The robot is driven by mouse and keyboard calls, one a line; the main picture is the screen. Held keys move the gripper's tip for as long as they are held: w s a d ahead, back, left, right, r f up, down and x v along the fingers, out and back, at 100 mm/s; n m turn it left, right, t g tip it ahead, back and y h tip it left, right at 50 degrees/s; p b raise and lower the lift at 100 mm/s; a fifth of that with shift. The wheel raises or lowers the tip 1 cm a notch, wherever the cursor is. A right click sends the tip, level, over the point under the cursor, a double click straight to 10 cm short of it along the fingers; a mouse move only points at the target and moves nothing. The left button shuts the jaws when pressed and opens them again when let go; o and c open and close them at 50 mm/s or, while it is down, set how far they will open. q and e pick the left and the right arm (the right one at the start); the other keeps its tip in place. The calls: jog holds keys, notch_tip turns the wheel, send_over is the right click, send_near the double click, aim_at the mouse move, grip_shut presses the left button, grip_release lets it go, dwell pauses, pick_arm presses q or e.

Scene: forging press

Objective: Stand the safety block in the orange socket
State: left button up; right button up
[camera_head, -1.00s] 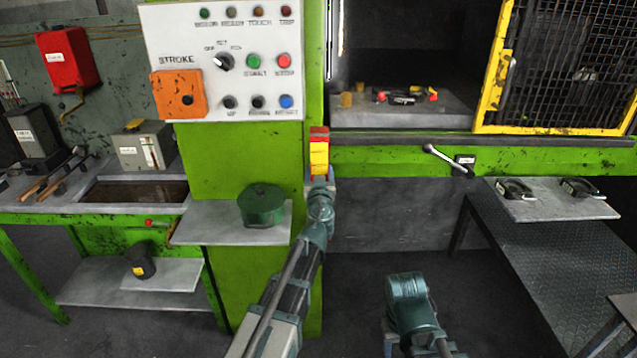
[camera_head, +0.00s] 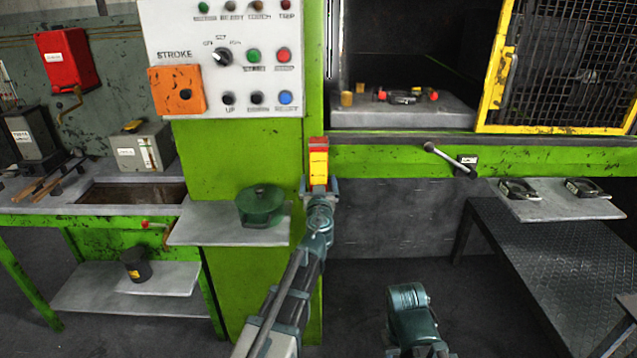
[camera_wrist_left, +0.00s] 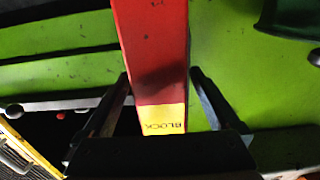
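The safety block (camera_head: 318,165) is an upright red bar with a yellow band, in front of the green press column in the head view. My left gripper (camera_head: 319,187) has a finger on either side of its lower part and appears shut on it. In the left wrist view, the block (camera_wrist_left: 158,50) shows red with a yellow "BLOCK" label, and the fingertips meet its edges. An orange piece with a dark spot (camera_head: 177,90) is on the left of the control panel; I cannot tell whether it is the socket. My right gripper is out of view; only my right arm shows.
A control panel (camera_head: 232,60) is on the column above left. The press bed (camera_head: 440,113) holds small items, beside a yellow-framed mesh guard (camera_head: 492,85). A lever (camera_head: 450,158) sticks out from the front rail.

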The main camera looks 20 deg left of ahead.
pick_arm(q)
jog(key=shift+r, duration=0.15)
jog(key=v, duration=1.2)
jog(key=s+d+f+g, duration=0.3)
jog(key=s+f+g, duration=0.8)
jog(key=f, duration=0.5)
jog(key=s+d+f+m+g+h, duration=0.2)
jog(key=s+d+f+m+g, duration=0.1)
jog(key=s+d, duration=0.2)
jog(key=s+d+f+m+g+h, duration=0.1)
jog(key=s+d+f+m+g, duration=0.1)
jog(key=s, duration=0.7)
jog(key=d+m+g, duration=0.1)
jog(key=d+m, duration=0.1)
jog(key=d, duration=0.1)
jog(key=shift+d+f+g+h, duration=0.25)
jog(key=shift+f+g+h, duration=0.15)
